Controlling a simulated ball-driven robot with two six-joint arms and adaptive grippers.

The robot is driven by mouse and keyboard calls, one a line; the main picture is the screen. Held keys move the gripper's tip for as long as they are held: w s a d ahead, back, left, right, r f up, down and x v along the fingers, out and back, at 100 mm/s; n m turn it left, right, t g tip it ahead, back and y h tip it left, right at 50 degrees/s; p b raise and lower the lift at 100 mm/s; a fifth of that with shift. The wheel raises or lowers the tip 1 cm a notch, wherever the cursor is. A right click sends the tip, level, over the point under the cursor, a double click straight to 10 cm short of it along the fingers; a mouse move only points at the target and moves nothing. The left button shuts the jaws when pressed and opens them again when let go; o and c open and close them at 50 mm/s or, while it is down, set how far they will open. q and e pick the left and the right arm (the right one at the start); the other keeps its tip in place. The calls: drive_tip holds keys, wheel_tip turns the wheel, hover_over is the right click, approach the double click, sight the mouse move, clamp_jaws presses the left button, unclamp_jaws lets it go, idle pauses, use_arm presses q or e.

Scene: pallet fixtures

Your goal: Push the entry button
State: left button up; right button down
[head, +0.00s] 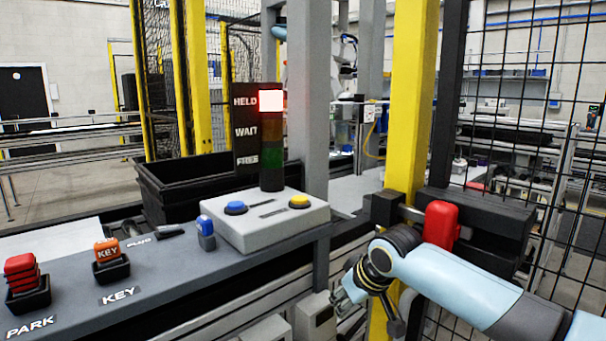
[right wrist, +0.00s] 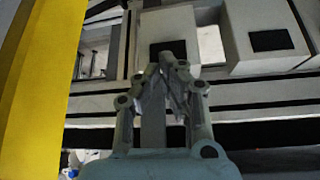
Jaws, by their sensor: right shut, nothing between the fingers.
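A pale grey button box (head: 262,232) sits at the right end of the grey counter. It has a blue button (head: 236,208) on its left and a yellow button (head: 299,201) on its right; I cannot read which one is the entry button. Behind it a signal tower is lit at the top lamp (head: 271,101), beside HELD; the WAIT and FREE lamps are dark. My right gripper (head: 343,297) is to the right of the box and lower, apart from it, partly seen. In the right wrist view its fingers (right wrist: 168,68) are together and empty. My left gripper is not in view.
A yellow post (head: 413,90) and mesh fence stand close to my right arm. A red block (head: 441,225) is on a dark fixture there. A black bin (head: 190,200) is behind.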

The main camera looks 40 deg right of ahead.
drive_tip(key=w+r+n+t+p, duration=0.1)
drive_tip(key=w+r, duration=0.1)
drive_tip(key=r, duration=1.5)
drive_tip(key=w+r+t+y+p, duration=0.1)
drive_tip(key=w+r, duration=0.2)
drive_tip(key=r, duration=1.3)
drive_tip(key=shift+w+a+r+n+t, duration=0.2)
drive_tip(key=shift+a+r+n+t, duration=0.1)
drive_tip(key=shift+r+n+t, duration=0.1)
hover_over(303, 198)
drive_tip(key=f, duration=0.6)
drive_tip(key=shift+s+a+f+p, duration=0.15)
drive_tip(key=shift+s+f+p, duration=0.1)
drive_tip(key=shift+f+p, duration=0.15)
drive_tip(key=f, duration=0.2)
drive_tip(key=shift+w+f, duration=0.2)
drive_tip(key=shift+f, duration=0.95)
